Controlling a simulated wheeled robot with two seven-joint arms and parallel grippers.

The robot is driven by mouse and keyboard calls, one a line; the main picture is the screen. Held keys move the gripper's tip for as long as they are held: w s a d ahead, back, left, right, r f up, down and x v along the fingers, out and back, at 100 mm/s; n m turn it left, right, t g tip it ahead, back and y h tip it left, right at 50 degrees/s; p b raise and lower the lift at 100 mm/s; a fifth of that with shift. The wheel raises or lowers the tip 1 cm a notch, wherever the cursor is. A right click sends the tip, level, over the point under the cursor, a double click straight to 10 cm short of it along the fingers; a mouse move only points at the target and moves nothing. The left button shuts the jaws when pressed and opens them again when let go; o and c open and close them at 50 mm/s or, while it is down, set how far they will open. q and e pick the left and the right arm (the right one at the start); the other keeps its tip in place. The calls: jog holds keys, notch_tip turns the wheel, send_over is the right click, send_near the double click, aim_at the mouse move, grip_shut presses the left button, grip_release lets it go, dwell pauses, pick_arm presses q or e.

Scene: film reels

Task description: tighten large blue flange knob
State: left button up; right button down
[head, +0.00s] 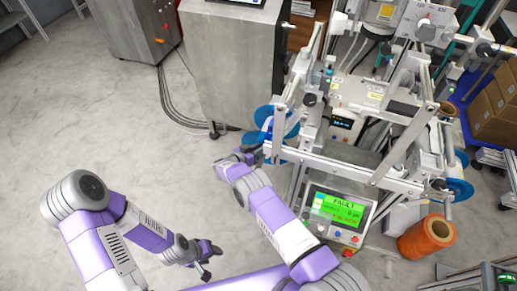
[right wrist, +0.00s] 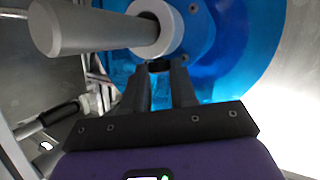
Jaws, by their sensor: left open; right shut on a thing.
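A large translucent blue flange (right wrist: 235,60) fills the upper right of the right wrist view. A white hub (right wrist: 170,28) with a thick grey shaft (right wrist: 85,28) stands out from it. A small dark knob (right wrist: 160,66) sits just below the hub, between my right fingertips. My right gripper (right wrist: 161,72) is shut on it; the fingers hide part of it. In the head view my right gripper (head: 256,143) is at the blue flange (head: 290,122) on the machine's left side; the knob cannot be made out there. My left gripper (head: 210,262) is open and empty, low over the floor.
The machine's metal frame (head: 340,160) stands close to the right of my right gripper. A display (head: 340,212) on it reads FAULT. A grey cabinet (head: 232,65) stands behind. An orange roll (head: 425,237) is at lower right. The floor at left is clear.

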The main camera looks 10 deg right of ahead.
jog(key=c, duration=0.9)
grip_release()
jog(key=shift+r+n+t, duration=0.1)
jog(key=shift+n+t, duration=0.3)
